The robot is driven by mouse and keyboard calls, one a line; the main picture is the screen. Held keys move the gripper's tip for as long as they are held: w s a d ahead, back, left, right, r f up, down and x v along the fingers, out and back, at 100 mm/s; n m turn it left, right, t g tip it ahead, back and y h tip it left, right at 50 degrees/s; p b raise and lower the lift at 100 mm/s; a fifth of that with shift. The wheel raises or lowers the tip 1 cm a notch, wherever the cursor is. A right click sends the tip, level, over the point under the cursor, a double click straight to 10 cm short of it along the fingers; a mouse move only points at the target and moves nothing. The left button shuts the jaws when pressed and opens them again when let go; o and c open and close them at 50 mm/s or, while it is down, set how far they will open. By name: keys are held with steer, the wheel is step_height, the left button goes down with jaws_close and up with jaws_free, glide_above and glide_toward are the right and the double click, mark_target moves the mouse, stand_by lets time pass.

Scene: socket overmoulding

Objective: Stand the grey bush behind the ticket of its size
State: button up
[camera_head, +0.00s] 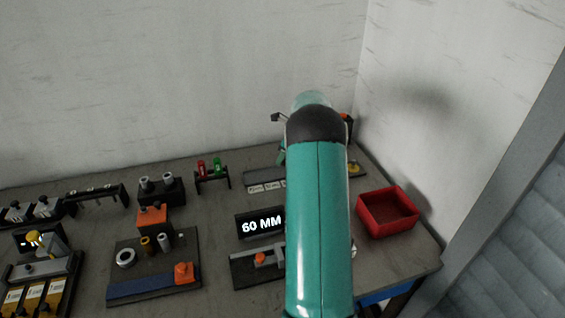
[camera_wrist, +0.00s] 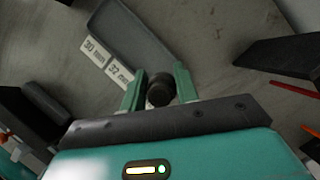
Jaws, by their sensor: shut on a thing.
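My gripper (camera_wrist: 158,78) is shut on a dark grey round bush (camera_wrist: 160,93), seen between its two green fingers in the wrist view. White tickets stand along the edge of a grey tray (camera_wrist: 128,32). In the wrist view one reads 30 mm (camera_wrist: 93,50) and another reads 32 mm (camera_wrist: 119,72). The bush shows near the 32 mm ticket's end of the tray; I cannot tell its height above the surface. In the head view the tray (camera_head: 262,176) and small tickets (camera_head: 257,188) are partly hidden behind my arm, as are my gripper and the bush.
A black display (camera_head: 262,222) reads 60 MM. A measuring device (camera_head: 258,264) with an orange knob lies before it. A red bin (camera_head: 388,212) stands at the right. A dark board (camera_head: 150,272) with rings and bushes is at left. A rack with red and green pieces (camera_head: 212,172) stands behind.

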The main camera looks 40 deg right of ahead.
mark_target(283, 162)
steer(key=shift+d+f, duration=0.1)
steer(key=shift+f, duration=1.55)
steer(key=shift+f, duration=0.15)
steer(key=o, duration=0.9)
